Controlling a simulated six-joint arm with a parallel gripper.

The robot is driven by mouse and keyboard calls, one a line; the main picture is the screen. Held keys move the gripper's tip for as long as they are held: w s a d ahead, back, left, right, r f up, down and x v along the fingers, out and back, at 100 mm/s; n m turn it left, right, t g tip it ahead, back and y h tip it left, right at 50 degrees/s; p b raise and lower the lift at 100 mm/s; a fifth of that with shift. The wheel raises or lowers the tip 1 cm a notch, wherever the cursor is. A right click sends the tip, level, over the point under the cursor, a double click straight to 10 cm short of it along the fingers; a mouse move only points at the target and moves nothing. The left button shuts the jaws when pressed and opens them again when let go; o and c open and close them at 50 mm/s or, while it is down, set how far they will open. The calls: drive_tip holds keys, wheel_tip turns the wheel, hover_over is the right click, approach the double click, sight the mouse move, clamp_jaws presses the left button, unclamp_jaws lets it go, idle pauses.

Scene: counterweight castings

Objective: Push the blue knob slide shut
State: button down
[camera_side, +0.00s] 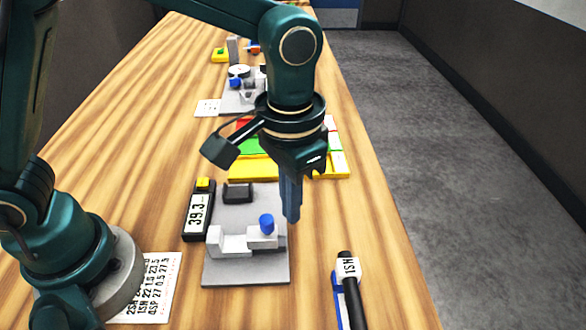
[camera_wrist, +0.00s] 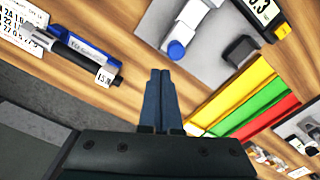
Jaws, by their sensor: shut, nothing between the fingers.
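The blue knob (camera_side: 266,224) stands on a white slide block (camera_side: 263,240) at the right part of a white fixture (camera_side: 222,243). The fixture is on a grey plate (camera_side: 245,272). My gripper (camera_side: 291,220) points down with its fingers together and empty, just right of the knob and by the plate's right edge. In the wrist view the knob (camera_wrist: 176,50) lies just beyond my fingertips (camera_wrist: 160,72), with a small gap seeming to show. I cannot tell how far the slide is open.
A black block (camera_side: 238,192) and a display reading 39.3 (camera_side: 197,212) are beside the fixture. A yellow, green and red tray (camera_side: 240,168) is behind. Another fixture with a blue part (camera_side: 236,83) is farther back.

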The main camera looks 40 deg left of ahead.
drive_tip(key=shift+f, duration=0.15)
drive_tip(key=shift+f, duration=1.5)
